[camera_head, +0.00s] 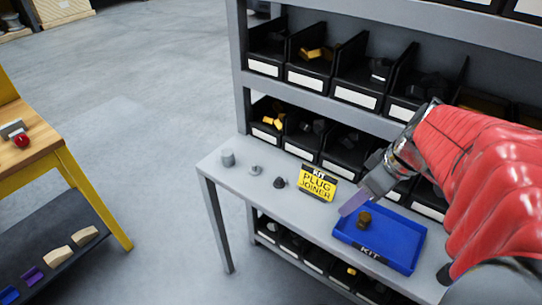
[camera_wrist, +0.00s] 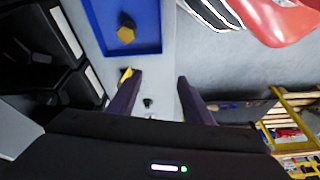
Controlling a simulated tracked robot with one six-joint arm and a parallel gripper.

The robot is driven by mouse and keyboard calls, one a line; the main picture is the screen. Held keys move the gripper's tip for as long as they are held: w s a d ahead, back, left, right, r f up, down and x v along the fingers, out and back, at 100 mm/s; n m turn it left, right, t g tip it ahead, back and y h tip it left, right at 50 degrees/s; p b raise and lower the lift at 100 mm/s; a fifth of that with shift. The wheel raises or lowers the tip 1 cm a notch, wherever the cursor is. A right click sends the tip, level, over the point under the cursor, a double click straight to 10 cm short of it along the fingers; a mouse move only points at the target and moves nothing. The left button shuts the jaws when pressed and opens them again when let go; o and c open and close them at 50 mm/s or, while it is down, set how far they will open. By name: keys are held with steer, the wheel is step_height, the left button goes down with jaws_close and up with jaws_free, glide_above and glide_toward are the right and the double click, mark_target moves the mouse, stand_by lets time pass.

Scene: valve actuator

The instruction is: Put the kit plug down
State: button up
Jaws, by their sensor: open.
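A small brass-brown hex-ended piece, which looks like the kit plug (camera_head: 364,219), rests in the blue kit tray (camera_head: 410,256), toward its left side. The plug also shows in the wrist view (camera_wrist: 126,34), inside the tray (camera_wrist: 92,20). My gripper (camera_head: 352,205) is above the tray's left edge, beside the plug and apart from it. In the wrist view my gripper (camera_wrist: 158,77) is open, with nothing between its fingers but a view of the grey shelf top.
Several small grey and dark parts (camera_head: 279,183) stand farther left on the shelf top (camera_head: 240,178). Black bins (camera_head: 345,147) line the back. A wooden workbench (camera_head: 30,158) is at the far left.

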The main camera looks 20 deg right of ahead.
steer(key=s+a+r+m+t+h, duration=0.1)
steer(key=a+r+m, duration=0.1)
steer(key=a, duration=0.6)
steer(key=s+a+r+m+t+h, duration=0.1)
steer(key=a+r+m, duration=0.1)
steer(key=a, duration=0.5)
steer(key=shift+a+r+m, duration=0.35)
steer(key=shift+a+m, duration=0.05)
steer(key=shift+m, duration=0.2)
steer(key=shift+c, duration=0.7)
steer(key=shift+c, duration=0.7)
steer(key=shift+d, duration=0.15)
steer(key=shift+c, duration=0.4)
